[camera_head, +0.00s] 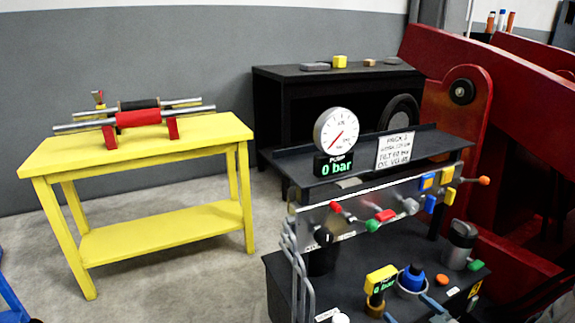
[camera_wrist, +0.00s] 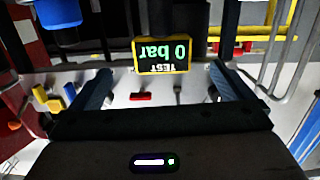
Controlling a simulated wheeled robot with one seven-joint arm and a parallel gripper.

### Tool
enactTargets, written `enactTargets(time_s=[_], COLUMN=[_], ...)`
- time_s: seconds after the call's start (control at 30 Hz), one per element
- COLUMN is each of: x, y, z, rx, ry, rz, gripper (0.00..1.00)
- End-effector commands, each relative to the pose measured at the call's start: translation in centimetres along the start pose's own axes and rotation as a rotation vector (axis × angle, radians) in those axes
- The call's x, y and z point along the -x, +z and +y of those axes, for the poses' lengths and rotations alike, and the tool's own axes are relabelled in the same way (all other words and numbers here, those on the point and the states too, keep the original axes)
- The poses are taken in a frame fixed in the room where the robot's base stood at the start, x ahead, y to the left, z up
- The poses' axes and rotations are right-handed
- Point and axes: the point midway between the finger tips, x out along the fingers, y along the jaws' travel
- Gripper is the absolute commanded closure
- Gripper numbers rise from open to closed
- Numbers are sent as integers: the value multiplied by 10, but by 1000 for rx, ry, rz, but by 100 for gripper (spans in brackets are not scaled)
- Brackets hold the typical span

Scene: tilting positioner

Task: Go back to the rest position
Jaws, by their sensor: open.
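My gripper (camera_wrist: 163,84) shows in the wrist view with its two dark blue fingers spread wide apart. No object is held between them. Beyond the fingers is the light valve panel, with a small red handle (camera_wrist: 141,96) seen in the gap. A yellow-framed test display (camera_wrist: 162,55) reads 0 bar and appears upside down. The valve panel (camera_head: 345,212) there carries red, green, yellow, blue and orange handles.
The pump gauge (camera_head: 336,131) above the panel reads 0 bar. A yellow test display (camera_head: 380,285) stands on the lower shelf. A yellow table (camera_head: 130,149) with rollers is at left, a black bench (camera_head: 285,75) behind, and a large red machine (camera_head: 470,110) at right. Grey floor (camera_head: 190,270) is clear.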

Motion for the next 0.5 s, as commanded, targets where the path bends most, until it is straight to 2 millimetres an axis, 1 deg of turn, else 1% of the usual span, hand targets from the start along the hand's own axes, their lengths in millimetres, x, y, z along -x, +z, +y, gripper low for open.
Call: enactTargets(time_s=[0.03,0.17,0.2,0.27,0.37,0.47,0.5], x=[-7,-24,-28,-31,-34,-32,-31], y=[-17,-44,-54,-71,-104,-141,-158], z=[1,7,9,12,15,12,10], rx=[29,104,127,156,193,213,216], ry=[-4,27,44,74,136,203,232], rz=[-63,-282,-349,-445,-583,-702,-743], gripper=[0,0,0,0,0,0,0])
